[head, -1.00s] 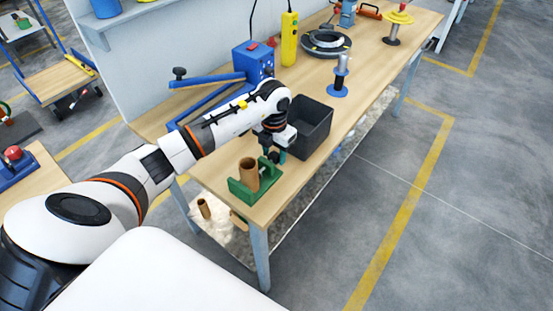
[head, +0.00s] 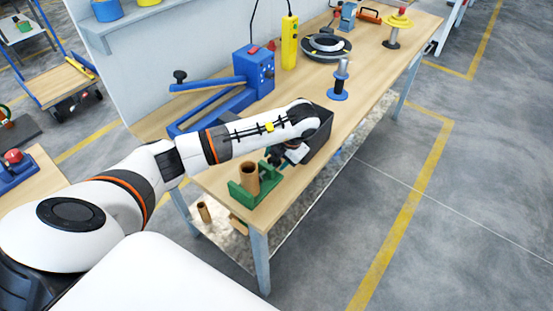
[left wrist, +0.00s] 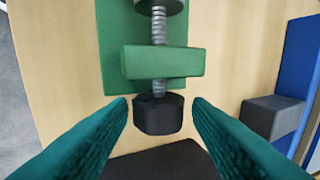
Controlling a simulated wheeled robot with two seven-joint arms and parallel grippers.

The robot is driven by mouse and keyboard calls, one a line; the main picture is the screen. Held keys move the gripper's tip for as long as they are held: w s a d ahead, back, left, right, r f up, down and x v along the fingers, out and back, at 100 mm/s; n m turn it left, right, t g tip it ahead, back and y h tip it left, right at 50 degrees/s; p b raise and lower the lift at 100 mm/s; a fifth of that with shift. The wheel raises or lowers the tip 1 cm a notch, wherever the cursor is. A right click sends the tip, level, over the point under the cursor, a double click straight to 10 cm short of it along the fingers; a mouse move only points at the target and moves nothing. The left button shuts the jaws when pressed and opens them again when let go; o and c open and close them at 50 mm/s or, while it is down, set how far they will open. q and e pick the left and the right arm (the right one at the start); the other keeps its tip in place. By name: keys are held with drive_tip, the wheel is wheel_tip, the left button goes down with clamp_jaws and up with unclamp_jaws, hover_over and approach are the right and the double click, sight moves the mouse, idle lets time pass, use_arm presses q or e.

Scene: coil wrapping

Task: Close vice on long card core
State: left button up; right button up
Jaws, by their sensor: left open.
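The green vice (head: 243,192) stands at the near end of the workbench. The brown card core (head: 249,176) stands upright in it, by its jaw. In the left wrist view the vice's green block (left wrist: 163,62) carries a threaded screw (left wrist: 159,28) with a black knob (left wrist: 158,114) at its near end. My left gripper (head: 276,160) is at the screw side of the vice. In the left wrist view its teal fingers (left wrist: 161,104) are open, one on each side of the knob, with gaps visible. The core does not show there. My right gripper is not in view.
A black bin (head: 322,135) stands just behind my left wrist. A blue lever tool (head: 215,105) and a blue box (head: 255,68) stand at the wall side. A blue spool (head: 338,92) is farther along. Another card core (head: 204,211) stands on the lower shelf.

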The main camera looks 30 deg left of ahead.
use_arm(q)
drive_tip(key=shift+d+y, duration=0.15)
drive_tip(key=shift+y, duration=0.15)
drive_tip(key=shift+f, duration=0.1)
